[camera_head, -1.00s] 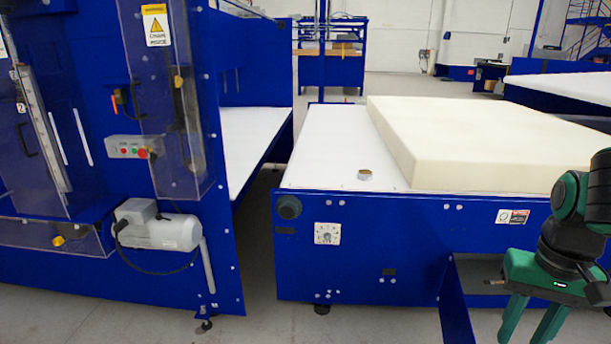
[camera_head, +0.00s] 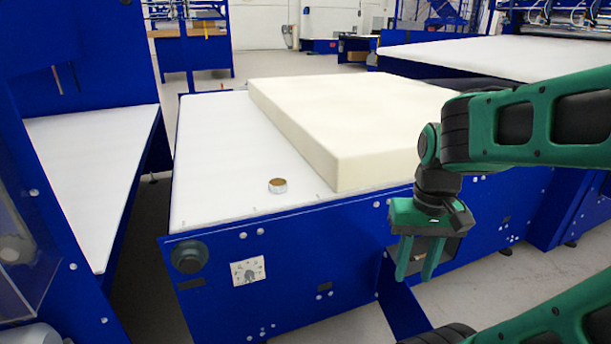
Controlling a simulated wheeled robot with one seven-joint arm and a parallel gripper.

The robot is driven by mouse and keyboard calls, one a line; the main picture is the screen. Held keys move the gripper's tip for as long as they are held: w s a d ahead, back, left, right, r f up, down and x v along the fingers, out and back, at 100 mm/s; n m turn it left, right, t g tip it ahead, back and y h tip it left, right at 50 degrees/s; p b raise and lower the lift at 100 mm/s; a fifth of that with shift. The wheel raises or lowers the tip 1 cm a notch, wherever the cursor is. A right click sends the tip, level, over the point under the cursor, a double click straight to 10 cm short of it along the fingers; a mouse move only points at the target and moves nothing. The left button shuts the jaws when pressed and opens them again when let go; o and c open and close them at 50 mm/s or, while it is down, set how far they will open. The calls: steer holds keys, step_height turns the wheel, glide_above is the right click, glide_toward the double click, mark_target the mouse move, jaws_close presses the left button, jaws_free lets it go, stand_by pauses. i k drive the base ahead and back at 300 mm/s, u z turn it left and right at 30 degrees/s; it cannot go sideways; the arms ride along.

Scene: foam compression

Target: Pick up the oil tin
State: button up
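A small round tin (camera_head: 278,185) with a brownish top and pale side sits on the white table top, near its front edge and left of the foam block. It appears to be the oil tin. My gripper (camera_head: 417,262) hangs with its fingers pointing down, in front of the blue table side, to the right of the tin and lower in the picture. Its two green fingers are apart with nothing between them. The gripper is clear of the tin.
A thick cream foam block (camera_head: 345,125) covers much of the blue-framed table (camera_head: 215,150). Another white-topped bench (camera_head: 90,160) stands at left across a narrow floor gap. The table top around the tin is bare. A further white table (camera_head: 480,55) stands behind at right.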

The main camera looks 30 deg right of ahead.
mark_target(277, 185)
steer(key=z, duration=0.45)
steer(key=i, duration=0.95)
steer(key=z, duration=0.15)
